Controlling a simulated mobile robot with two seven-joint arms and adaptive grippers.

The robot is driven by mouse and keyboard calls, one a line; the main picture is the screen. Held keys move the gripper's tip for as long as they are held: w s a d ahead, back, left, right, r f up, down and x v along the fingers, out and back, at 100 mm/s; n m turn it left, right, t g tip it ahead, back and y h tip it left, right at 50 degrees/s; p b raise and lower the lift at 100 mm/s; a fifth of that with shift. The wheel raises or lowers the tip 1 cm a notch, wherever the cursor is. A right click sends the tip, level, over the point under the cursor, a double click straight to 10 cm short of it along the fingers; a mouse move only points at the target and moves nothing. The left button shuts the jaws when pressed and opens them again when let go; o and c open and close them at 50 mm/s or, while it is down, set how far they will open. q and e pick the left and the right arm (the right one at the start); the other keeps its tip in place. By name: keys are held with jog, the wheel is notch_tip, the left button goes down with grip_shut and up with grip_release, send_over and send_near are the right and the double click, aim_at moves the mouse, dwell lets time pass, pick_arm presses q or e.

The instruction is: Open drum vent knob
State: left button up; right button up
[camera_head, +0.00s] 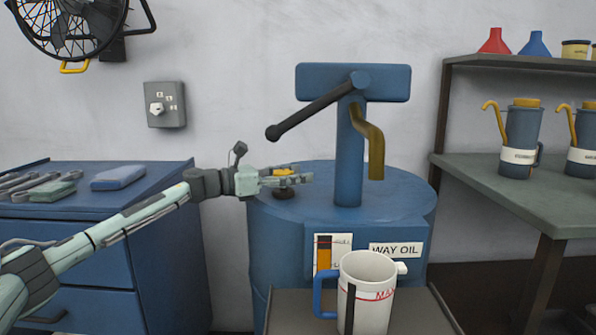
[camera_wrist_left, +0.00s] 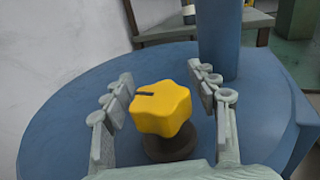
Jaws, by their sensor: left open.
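The yellow lobed vent knob (camera_wrist_left: 161,108) stands on a dark round base on the blue drum top (camera_wrist_left: 62,128). A dark slot mark shows on the knob's top. In the head view the knob (camera_head: 283,172) is partly hidden by my left gripper (camera_head: 296,178), which reaches in level from the left. In the left wrist view my left gripper (camera_wrist_left: 160,95) is open, with one finger on each side of the knob. Gaps show between both fingers and the knob. My right gripper is not in view.
A blue pump post (camera_head: 348,150) with a black crank handle (camera_head: 310,112) and brass spout (camera_head: 372,145) rises right of the knob. A white jug (camera_head: 367,290) with blue handle stands on a tray in front. A blue cabinet (camera_head: 100,230) with tools is left.

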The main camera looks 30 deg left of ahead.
pick_arm(q)
jog(key=shift+w+d, duration=0.2)
jog(key=shift+w, duration=0.05)
jog(key=c, duration=1.2)
jog(key=shift+c, duration=0.5)
